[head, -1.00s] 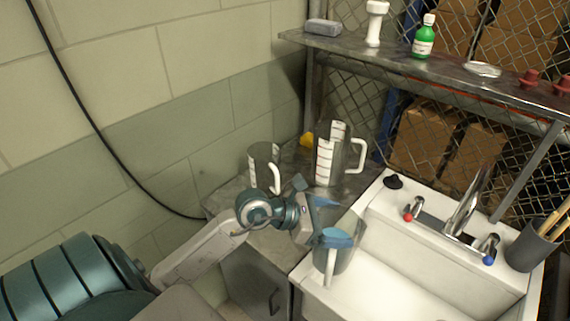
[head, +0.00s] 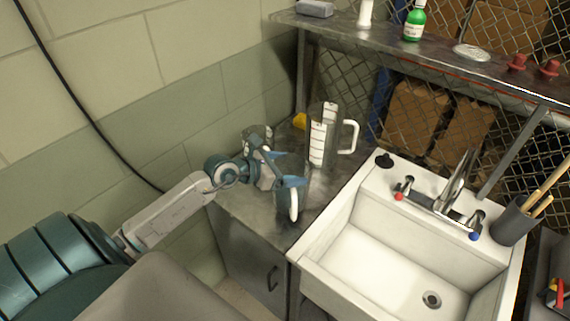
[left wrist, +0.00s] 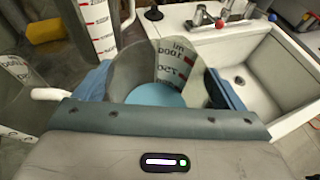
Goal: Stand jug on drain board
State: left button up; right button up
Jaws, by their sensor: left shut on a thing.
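My left gripper (head: 280,170) is shut on a clear jug (head: 290,203) with a white handle, which looks roughly upright. In the left wrist view the jug (left wrist: 178,68) sits between the two blue fingers (left wrist: 160,90), with printed measuring marks and a blue round area inside. The jug is over the grey drain board (head: 250,222) left of the sink. I cannot tell whether its base touches the board. A larger jug (head: 322,140) with a white handle stands behind it. Another jug (head: 257,137) is partly hidden by my arm. My right gripper is out of view.
The white sink (head: 375,260) lies right of the board, with a tap (head: 457,190) and a black plug (head: 384,160) at its back rim. A dark cup with sticks (head: 512,220) stands at the right. A shelf (head: 440,65) runs above. The board's front is clear.

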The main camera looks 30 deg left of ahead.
aim_at(293, 165)
pick_arm(q)
jog(key=shift+w+a+p, duration=0.3)
jog(key=shift+w+a, duration=0.95)
jog(key=shift+f, duration=0.25)
notch_tip(293, 165, down, 2)
jog(key=shift+p, duration=0.65)
jog(key=shift+f, duration=0.65)
